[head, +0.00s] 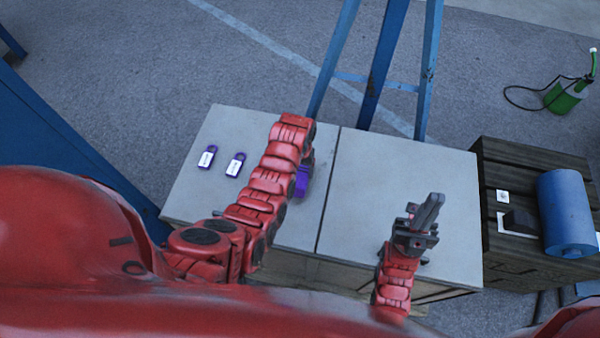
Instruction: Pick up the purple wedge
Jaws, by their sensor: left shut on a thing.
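The purple wedge (302,182) shows in part at the right side of my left forearm, over the left half of the pale crate top. The arm hides the rest of it. My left gripper (304,168) is mostly hidden behind its own arm, which reaches up and bends down there; it is shut on the wedge. I cannot tell whether the wedge touches the top. My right gripper (432,207) is above the right half of the top, empty, with its fingers close together.
Two purple tags with white labels, a left one (206,157) and a right one (235,165), lie on the pale top (375,180). A dark wooden crate (520,160) with a blue cylinder (567,213) stands at right. A blue stand (375,75) rises behind. A green can (565,97) is on the floor.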

